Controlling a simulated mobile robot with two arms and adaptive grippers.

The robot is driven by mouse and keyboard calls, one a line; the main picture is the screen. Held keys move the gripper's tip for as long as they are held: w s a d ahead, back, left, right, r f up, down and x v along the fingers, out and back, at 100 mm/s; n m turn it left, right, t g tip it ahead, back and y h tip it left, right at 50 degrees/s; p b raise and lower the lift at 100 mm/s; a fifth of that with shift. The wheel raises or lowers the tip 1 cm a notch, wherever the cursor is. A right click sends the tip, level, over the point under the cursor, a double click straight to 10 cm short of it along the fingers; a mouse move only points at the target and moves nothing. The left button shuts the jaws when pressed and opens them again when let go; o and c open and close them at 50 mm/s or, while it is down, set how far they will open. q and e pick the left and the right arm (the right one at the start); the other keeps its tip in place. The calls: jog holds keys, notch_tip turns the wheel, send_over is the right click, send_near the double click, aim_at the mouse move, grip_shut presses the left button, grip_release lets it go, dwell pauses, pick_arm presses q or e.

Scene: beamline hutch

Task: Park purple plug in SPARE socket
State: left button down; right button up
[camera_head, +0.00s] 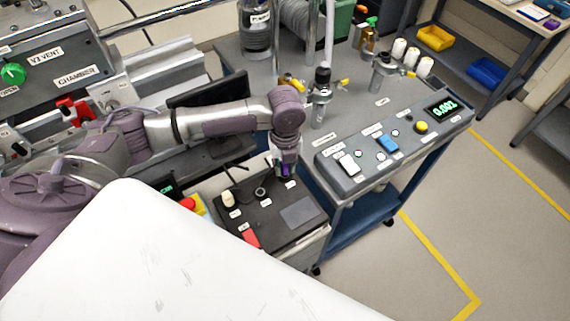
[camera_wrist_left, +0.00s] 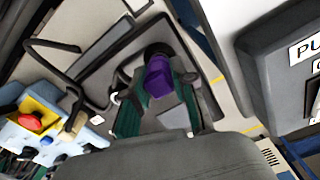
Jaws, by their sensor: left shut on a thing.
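My left gripper (camera_head: 287,168) reaches in from the left and points down over the back right part of a dark box. In the left wrist view my left gripper (camera_wrist_left: 160,108) has greenish finger pads on either side of the purple plug (camera_wrist_left: 158,77) and is shut on it. In the head view only a little of the purple plug (camera_head: 285,171) shows between the fingers. A dark round socket (camera_head: 260,193) on the box top is to the left of the gripper. The box labels are too small to read, so I cannot tell which is SPARE. My right gripper is out of view.
The dark box (camera_head: 302,212) also carries a white knob (camera_head: 228,198) and a red part (camera_head: 250,238). A grey control panel (camera_head: 402,140) with buttons and a lit display stands close on the right. A red emergency button (camera_head: 188,204) is at the left.

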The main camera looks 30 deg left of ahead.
pick_arm(q)
jog(key=shift+f, duration=0.55)
dwell(0.4)
jog(key=c, duration=0.9)
grip_release()
jog(key=shift+o, duration=0.2)
jog(key=shift+r, duration=0.1)
notch_tip(320, 180, up, 12)
jog(key=shift+f, duration=0.1)
